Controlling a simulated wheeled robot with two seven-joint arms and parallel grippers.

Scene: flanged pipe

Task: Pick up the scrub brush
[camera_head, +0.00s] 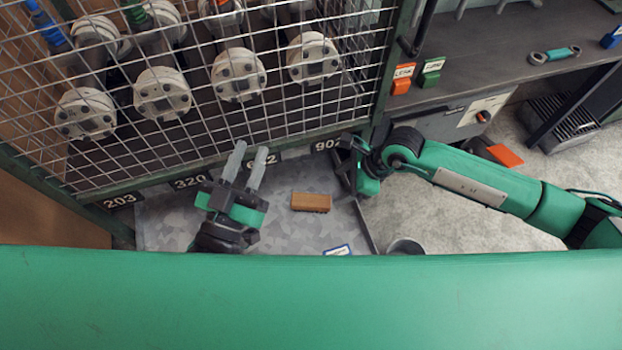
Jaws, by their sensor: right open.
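A brown wooden block-like thing, which looks like the scrub brush (310,202), lies on the grey mottled surface (285,235) in front of the cage. No bristles can be made out. My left gripper (251,147) is to the left of the brush, its two grey fingers apart with nothing between them, pointing toward the cage. My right gripper (345,168) is to the right of the brush and a little further back, open and apart from it; its fingers are dark and partly hard to make out.
A wire cage (200,125) with several flanged pipes stands behind, with number labels along its bottom. A workbench (480,45) with orange and green boxes is at the back right. A grey round container (405,246) is partly hidden by my green body in front.

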